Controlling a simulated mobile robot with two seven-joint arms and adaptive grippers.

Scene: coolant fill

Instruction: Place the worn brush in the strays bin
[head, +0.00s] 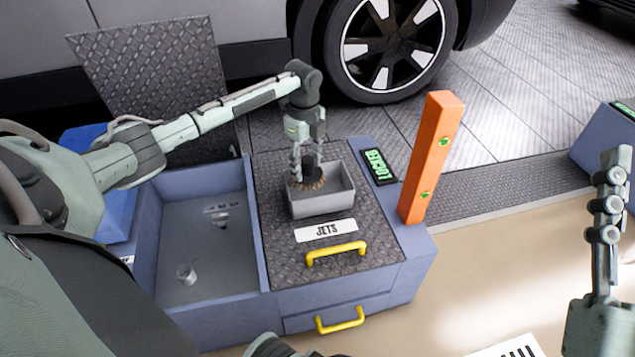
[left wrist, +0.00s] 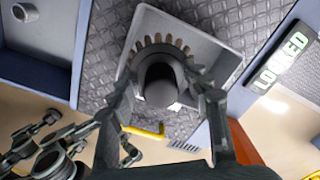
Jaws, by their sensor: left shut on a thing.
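My left gripper (head: 307,168) points down and is shut on the worn brush (head: 312,182), a dark round body with a ring of brown bristles. The brush is upright at the opening of a small grey open bin (head: 329,205), towards its left side. I cannot tell whether the bristles touch the bin floor. In the left wrist view the brush (left wrist: 160,82) sits between the fingers, with the grey bin (left wrist: 218,62) around and behind it. No strays label shows on the bin. My right gripper (head: 613,180) is at the right edge, away from the bin; its fingers are unclear.
The bin stands on a dark treadplate lid marked JETS with a yellow handle (head: 336,252). A LOCKED sign (head: 379,166) and an orange post (head: 432,158) stand right of it. An open blue-grey compartment (head: 205,262) on the left holds small metal parts. A car wheel is behind.

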